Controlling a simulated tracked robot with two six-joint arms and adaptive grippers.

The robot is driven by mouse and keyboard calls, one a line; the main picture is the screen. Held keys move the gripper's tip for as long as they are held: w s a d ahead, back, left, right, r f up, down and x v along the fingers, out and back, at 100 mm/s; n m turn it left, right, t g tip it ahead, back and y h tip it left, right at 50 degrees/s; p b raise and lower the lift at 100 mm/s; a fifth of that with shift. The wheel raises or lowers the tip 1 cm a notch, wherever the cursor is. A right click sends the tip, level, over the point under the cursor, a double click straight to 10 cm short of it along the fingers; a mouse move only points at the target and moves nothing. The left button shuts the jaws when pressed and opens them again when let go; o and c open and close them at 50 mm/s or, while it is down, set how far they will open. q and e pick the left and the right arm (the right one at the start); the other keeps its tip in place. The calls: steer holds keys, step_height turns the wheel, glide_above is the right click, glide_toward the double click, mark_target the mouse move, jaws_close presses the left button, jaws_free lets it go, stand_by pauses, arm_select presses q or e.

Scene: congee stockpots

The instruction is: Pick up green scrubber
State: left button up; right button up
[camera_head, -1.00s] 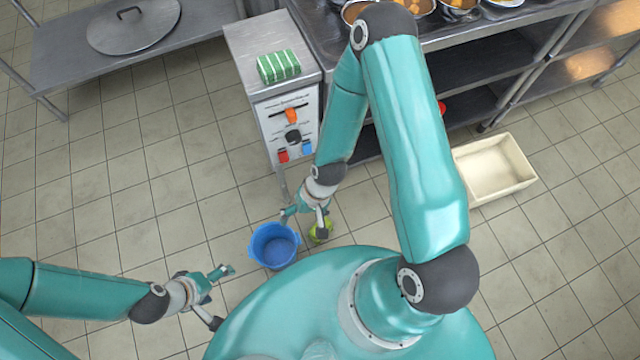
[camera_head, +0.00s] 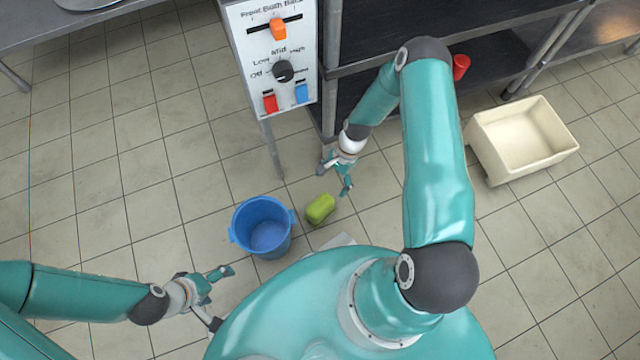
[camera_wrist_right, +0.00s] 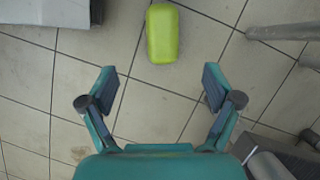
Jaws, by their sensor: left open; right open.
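A yellow-green block, the green scrubber (camera_head: 320,209), lies on the tiled floor just right of the blue bucket (camera_head: 263,228). My right gripper (camera_head: 335,178) is open and empty, above and slightly beyond the scrubber in the head view. In the right wrist view the scrubber (camera_wrist_right: 163,33) is at the top middle, ahead of the two spread fingers of my right gripper (camera_wrist_right: 159,84), with nothing between them. My left gripper (camera_head: 220,298) is open and empty at the lower left, left of my base and apart from the bucket.
A control panel (camera_head: 275,60) with an orange slider, knob and switches stands behind the bucket. A steel shelf rack (camera_head: 480,50) holds a red item (camera_head: 460,67). A cream bin (camera_head: 484,160) sits on the floor at right. Floor at left is clear.

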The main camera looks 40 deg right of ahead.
steer(key=b+x, duration=0.3)
steer(key=x, duration=0.7)
steer(key=shift+a+f, duration=0.15)
steer(key=shift+f, duration=0.05)
steer(key=b+x, duration=0.1)
steer(key=x, duration=0.1)
steer(key=b+x, duration=0.1)
steer(key=x, duration=0.1)
steer(key=shift+w+d+f+b, duration=0.15)
steer(key=shift+d+b, duration=0.05)
steer(key=shift+b, duration=0.1)
steer(key=shift+a+f, duration=0.25)
steer(key=shift+f, duration=0.15)
steer(key=shift+f+b, duration=0.25)
steer(key=shift+b, duration=0.2)
steer(key=c, duration=1.5)
steer(key=shift+r, duration=0.1)
